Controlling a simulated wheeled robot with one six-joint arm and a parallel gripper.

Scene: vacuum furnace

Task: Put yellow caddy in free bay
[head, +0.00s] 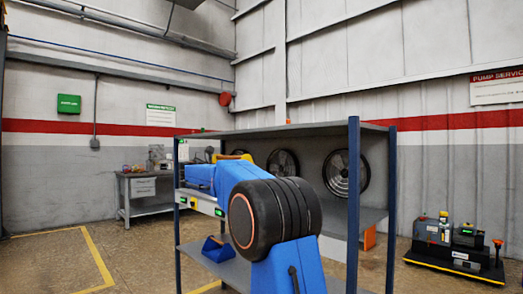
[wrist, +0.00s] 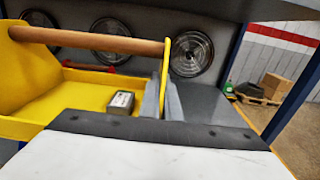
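The yellow caddy (wrist: 22,78) fills the left of the wrist view, with a wooden handle (wrist: 95,40) along its top. A small grey block (wrist: 121,102) lies inside it. My gripper (wrist: 162,85) has its grey fingers close together at the caddy's right end, by the end of the handle. In the head view a bit of yellow caddy (head: 236,157) shows above my blue arm, which hides my gripper and most of the caddy. No free bay can be made out clearly.
The rack (head: 354,200) has dark blue posts and grey shelves. A blue bin (head: 217,249) sits on its lower shelf. Round fan-like discs (head: 284,164) show behind it. A pump cart (head: 455,247) stands right, a workbench (head: 143,190) back left. Floor at left is clear.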

